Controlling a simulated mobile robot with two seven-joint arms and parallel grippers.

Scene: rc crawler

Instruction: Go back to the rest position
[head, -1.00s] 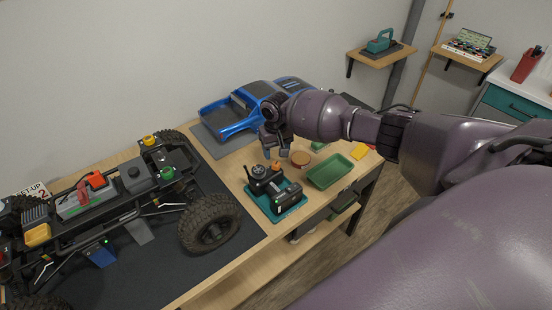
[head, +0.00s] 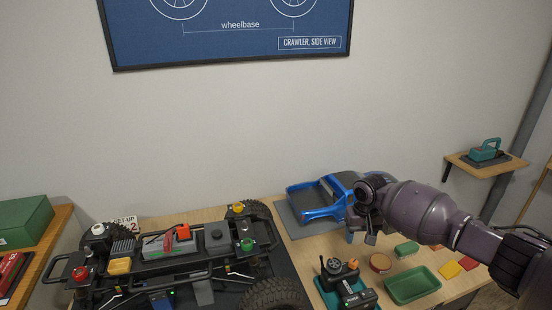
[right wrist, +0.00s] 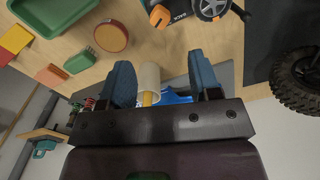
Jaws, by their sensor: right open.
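My right gripper (head: 361,238) hangs just in front of the blue truck body (head: 318,207) in the head view, above the wooden bench. In the right wrist view its two blue-grey fingers (right wrist: 160,64) are spread apart. A cream cylinder with a yellow strip (right wrist: 149,78) shows between them in that view; I see no finger touching it. The right arm reaches in from the right edge in the head view. My left gripper is in none of the views.
The crawler chassis (head: 165,268) stands on a dark mat at the left. A transmitter (head: 338,270), a round red-rimmed tin (head: 380,262) and a green tray (head: 412,284) lie below the gripper in the head view. A wall shelf (head: 485,162) is at the right.

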